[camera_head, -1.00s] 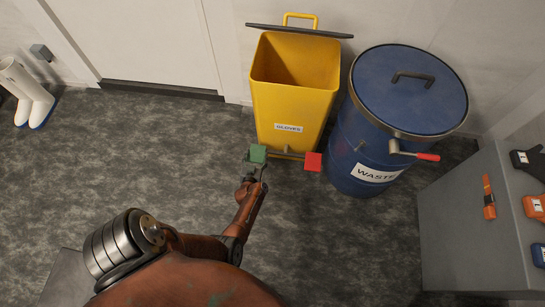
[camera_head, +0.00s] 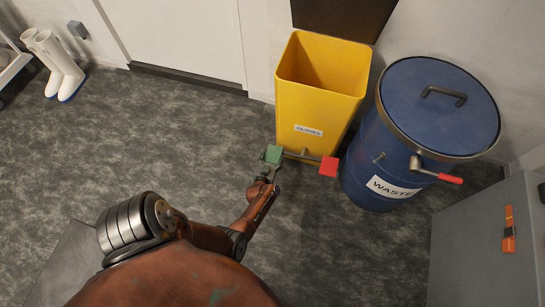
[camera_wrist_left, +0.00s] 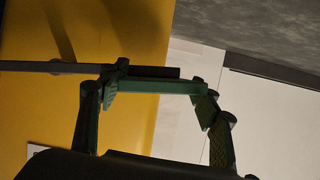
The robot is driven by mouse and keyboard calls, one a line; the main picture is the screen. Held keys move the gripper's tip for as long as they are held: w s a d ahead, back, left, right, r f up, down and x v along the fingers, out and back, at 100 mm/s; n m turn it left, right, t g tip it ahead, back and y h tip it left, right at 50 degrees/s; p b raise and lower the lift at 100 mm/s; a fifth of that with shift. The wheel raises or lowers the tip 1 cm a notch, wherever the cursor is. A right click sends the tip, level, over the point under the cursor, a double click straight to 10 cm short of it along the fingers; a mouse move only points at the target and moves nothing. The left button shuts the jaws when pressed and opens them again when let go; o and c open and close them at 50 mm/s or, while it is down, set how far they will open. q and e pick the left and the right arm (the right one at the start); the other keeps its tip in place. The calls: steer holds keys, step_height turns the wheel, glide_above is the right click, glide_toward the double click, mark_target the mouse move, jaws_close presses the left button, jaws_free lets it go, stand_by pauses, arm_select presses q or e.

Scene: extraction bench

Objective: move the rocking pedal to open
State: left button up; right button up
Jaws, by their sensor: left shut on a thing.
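The rocking pedal is a thin bar on the front of the yellow bin (camera_head: 310,112), which is labelled GLOVES. It has a green pad (camera_head: 273,154) at its left end and a red pad (camera_head: 328,166) at its right end. The green pad sits slightly higher in the picture than the red one. My left gripper (camera_head: 268,170) is shut on the green pad. In the left wrist view, the green pad (camera_wrist_left: 155,86) spans between the fingers. The bin's dark lid (camera_head: 343,17) stands raised behind the open bin. My right gripper is not in view.
A blue waste drum (camera_head: 408,135) with a red-tipped lever (camera_head: 437,173) stands right of the bin. A grey bench (camera_head: 487,245) is at the right. White boots (camera_head: 58,65) stand far left by the door. The floor left of the bin is clear.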

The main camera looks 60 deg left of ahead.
arm_select(q)
steer(key=shift+s+f, duration=0.4)
steer(key=shift+s, duration=0.05)
steer(key=o, duration=1.7)
steer(key=shift+w+r, duration=0.35)
steer(key=shift+r, duration=0.6)
step_height(320, 180, up, 8)
steer(key=shift+s+r, duration=0.1)
steer(key=shift+r, duration=0.15)
